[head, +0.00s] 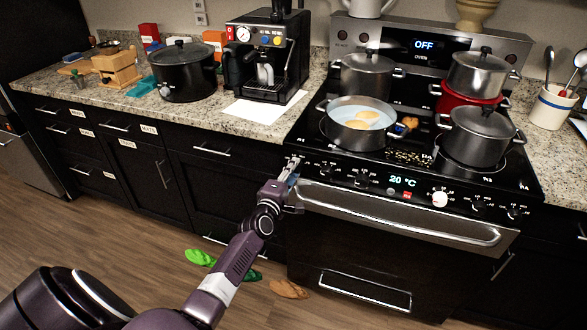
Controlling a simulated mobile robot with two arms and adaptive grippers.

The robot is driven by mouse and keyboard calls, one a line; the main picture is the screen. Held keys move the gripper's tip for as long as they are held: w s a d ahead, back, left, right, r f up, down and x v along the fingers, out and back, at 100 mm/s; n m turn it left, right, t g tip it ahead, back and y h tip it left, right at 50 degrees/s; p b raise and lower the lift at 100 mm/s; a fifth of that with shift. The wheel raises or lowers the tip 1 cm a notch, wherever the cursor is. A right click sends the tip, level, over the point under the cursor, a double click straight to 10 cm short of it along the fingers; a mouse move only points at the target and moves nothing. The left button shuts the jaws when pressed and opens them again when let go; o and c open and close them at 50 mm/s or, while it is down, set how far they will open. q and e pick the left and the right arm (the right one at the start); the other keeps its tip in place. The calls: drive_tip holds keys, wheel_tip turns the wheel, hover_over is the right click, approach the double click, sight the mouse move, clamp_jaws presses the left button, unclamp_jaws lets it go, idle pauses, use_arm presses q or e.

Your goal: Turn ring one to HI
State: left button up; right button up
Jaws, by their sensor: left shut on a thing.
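The black stove's control panel (375,185) has a row of knobs along its front, with small markings too fine to read. My left gripper (293,168) is at the left end of this panel, shut on the leftmost knob, which the fingers mostly hide. I cannot tell the knob's pointer position. A pot of water with eggs (357,124) stands on the front left ring behind the panel. My right gripper is not in view.
A white knob (440,198) sits right of the lit 20 °C display (403,181). The oven handle (400,218) runs just below the panel. Lidded pots (479,134) crowd the cooktop. A coffee machine (268,60) and a black stockpot (183,72) stand on the left counter.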

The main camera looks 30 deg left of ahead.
use_arm(q)
drive_tip(key=shift+d+m+y+p, duration=0.2)
drive_tip(key=shift+m+p, duration=0.55)
drive_tip(key=shift+m, duration=1.95)
drive_tip(key=shift+a+m+y+p, duration=0.1)
drive_tip(key=shift+m+y+p, duration=0.45)
drive_tip(key=shift+m, duration=2.15)
drive_tip(key=shift+h, duration=0.25)
drive_tip(key=o, duration=1.1)
drive_tip(key=shift+o, duration=0.2)
drive_tip(key=v, duration=1.2)
